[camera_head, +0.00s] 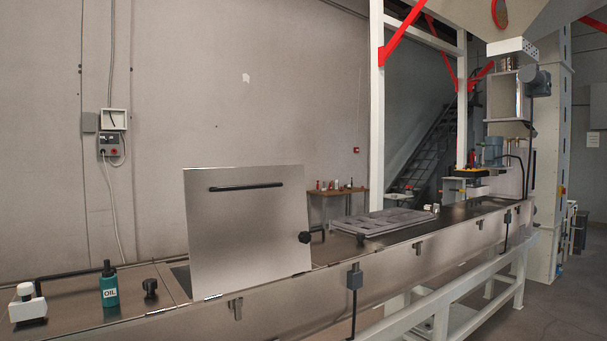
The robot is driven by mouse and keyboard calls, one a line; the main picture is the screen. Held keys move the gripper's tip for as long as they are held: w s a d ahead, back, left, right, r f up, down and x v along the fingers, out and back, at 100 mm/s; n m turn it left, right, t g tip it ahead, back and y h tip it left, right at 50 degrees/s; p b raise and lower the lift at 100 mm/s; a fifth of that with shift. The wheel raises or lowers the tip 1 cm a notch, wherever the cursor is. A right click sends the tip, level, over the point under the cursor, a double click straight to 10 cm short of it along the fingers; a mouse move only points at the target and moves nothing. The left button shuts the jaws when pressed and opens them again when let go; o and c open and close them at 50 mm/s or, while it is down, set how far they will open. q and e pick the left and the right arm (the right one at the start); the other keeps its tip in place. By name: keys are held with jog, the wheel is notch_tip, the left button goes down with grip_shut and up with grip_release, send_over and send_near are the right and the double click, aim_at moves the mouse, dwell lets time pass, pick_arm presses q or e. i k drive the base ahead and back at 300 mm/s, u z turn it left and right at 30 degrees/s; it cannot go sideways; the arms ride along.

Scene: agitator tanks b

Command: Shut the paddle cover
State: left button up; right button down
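The paddle cover (247,240) is a flat square metal panel with a long black bar handle (246,187) near its top edge. It stands open, nearly upright, on the long steel tank (300,296), with its lower edge near the tank's front edge. A dark gap shows beside its lower left corner; the rest of the opening is hidden behind the panel. A black knob (305,238) shows at its right edge. Neither of my grippers is in view.
A green oil bottle (109,287), a black knob (150,287) and a white device (27,304) stand on the tank top at left. A grey slatted piece (382,222) lies on the tank at right. Latches line the front.

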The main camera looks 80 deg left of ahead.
aim_at(248, 226)
jog(key=z, duration=0.4)
jog(key=i, duration=0.5)
jog(key=u, duration=1.85)
jog(key=i, duration=0.2)
jog(key=u, duration=2.2)
jog(key=k, duration=0.6)
jog(key=u, duration=0.3)
jog(key=i, duration=1.7)
jog(key=z, duration=0.35)
